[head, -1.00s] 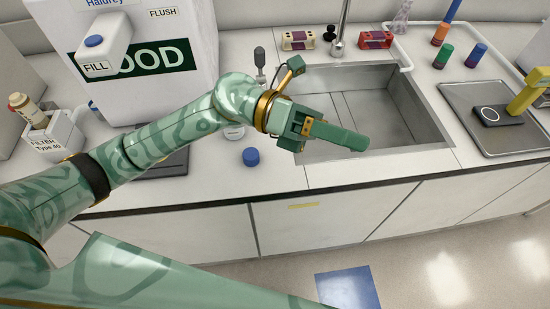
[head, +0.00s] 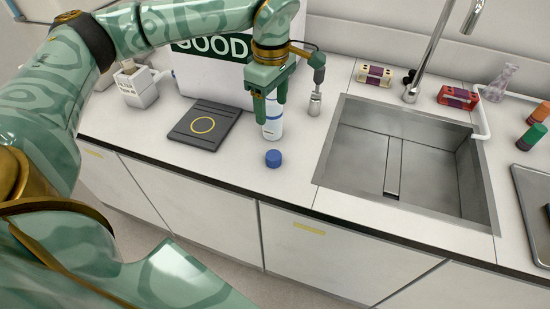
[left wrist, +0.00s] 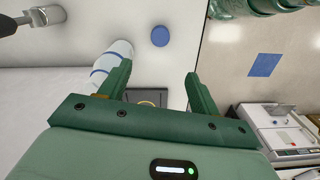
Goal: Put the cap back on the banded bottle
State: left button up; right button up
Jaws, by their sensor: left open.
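The banded bottle (head: 273,123) is white with blue bands and stands on the counter; my left gripper hides its upper part in the head view. It also shows in the left wrist view (left wrist: 112,60), partly behind one finger. The blue cap (head: 273,158) lies on the counter in front of the bottle, apart from it, near the front edge; it also shows in the left wrist view (left wrist: 160,36). My left gripper (head: 268,108) points down at the bottle, open. In the left wrist view the space between its fingers (left wrist: 157,70) holds nothing. My right gripper is out of view.
A dark pad with a yellow ring (head: 204,125) lies left of the bottle. A grey-handled metal tool (head: 316,85) stands to its right. The sink (head: 362,140) and its faucet (head: 420,62) are farther right. A white filter box (head: 137,88) is at left.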

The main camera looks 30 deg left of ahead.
pick_arm(q)
jog(key=b, duration=0.3)
send_over(273, 155)
notch_tip(273, 155, down, 11)
jog(key=shift+f, duration=0.1)
notch_tip(273, 155, down, 5)
jog(key=shift+d+f+b, duration=0.1)
jog(key=shift+f+b, duration=0.05)
jog(key=shift+b, duration=0.55)
jog(key=c, duration=1.1)
